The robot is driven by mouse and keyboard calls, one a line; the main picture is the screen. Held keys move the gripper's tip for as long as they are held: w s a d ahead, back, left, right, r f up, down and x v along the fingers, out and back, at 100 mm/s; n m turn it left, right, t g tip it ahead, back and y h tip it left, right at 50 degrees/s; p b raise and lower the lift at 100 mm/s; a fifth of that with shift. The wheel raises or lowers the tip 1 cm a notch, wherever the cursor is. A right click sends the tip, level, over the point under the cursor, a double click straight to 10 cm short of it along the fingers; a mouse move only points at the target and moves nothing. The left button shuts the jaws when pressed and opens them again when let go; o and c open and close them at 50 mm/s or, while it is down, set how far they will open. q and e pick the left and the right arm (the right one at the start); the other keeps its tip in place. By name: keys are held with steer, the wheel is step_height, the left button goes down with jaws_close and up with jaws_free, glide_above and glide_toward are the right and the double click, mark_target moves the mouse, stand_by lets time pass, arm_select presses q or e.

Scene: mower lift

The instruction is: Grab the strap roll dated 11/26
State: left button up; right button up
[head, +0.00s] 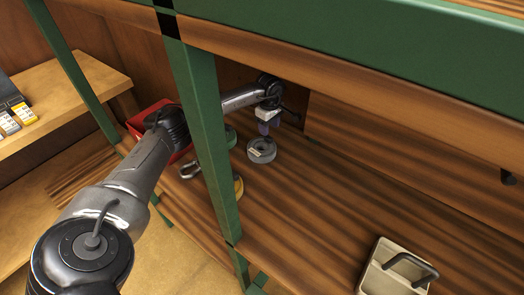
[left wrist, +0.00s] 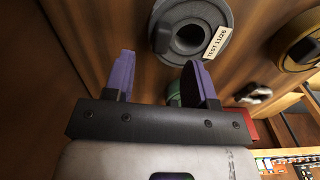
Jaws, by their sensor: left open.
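The grey strap roll (head: 262,154) lies on the wooden shelf beneath the green frame. In the left wrist view the roll (left wrist: 221,15) shows its round hub and a white label reading "TEST 11/26". My left gripper (head: 266,128) is just above and behind the roll in the head view, its purple fingers pointing down. In the left wrist view the left gripper (left wrist: 160,72) is open, with nothing between its fingers; the roll is beyond the fingertips. I cannot tell whether they touch. My right gripper is in neither view.
A green roll (head: 231,137) and a yellow roll (head: 239,187) are partly hidden by the green post (head: 205,130). A metal shackle (head: 189,170) and red box (head: 150,113) are left of it. A beige tray (head: 372,278) stands front right.

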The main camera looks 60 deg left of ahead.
mark_target(269, 137)
arm_select(q)
steer(key=shift+s+f+b, duration=0.1)
steer(key=shift+f+b, duration=0.6)
steer(key=shift+f, duration=1.55)
steer(key=shift+d+f, duration=0.1)
steer(key=shift+f, duration=0.35)
jaws_close()
steer(key=shift+r, duration=0.1)
